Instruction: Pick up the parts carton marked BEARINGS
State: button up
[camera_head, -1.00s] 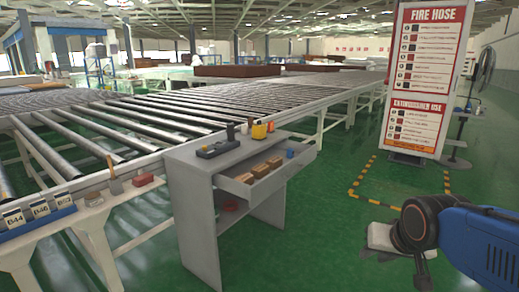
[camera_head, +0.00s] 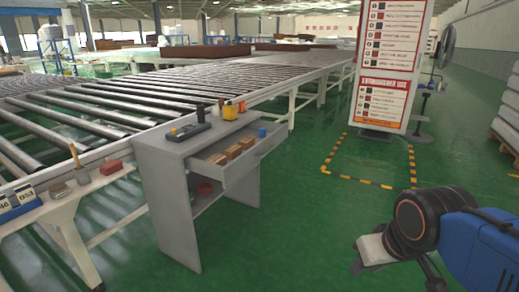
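Small brown cartons (camera_head: 233,152) lie in the open drawer (camera_head: 226,178) of a grey cabinet (camera_head: 165,185) left of centre. Their markings are too small to read, so I cannot tell which one says BEARINGS. My gripper (camera_head: 371,252) is at the lower right, well to the right of the cabinet and apart from it. Its fingers are small and partly hidden by my arm, so I cannot tell whether they are open or shut.
On the cabinet top stand a dark tool (camera_head: 187,131) and a yellow container (camera_head: 230,111). A roller conveyor (camera_head: 130,105) runs behind it. Green floor is clear right of the cabinet.

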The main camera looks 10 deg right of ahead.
aim_at(232, 151)
jog(key=u, duration=0.2)
jog(key=i+l+u, duration=0.2)
jog(key=u, duration=0.2)
jog(key=i+l+u, duration=0.1)
jog(key=l+u, duration=0.25)
jog(key=i+l+u, duration=0.15)
jog(key=u, duration=0.25)
jog(key=i+l+u, duration=0.15)
jog(key=l, duration=0.65)
jog(key=i+l+u, duration=0.15)
jog(key=l, duration=0.65)
jog(key=l+u, duration=0.15)
jog(key=l, duration=1.65)
jog(key=i, duration=0.05)
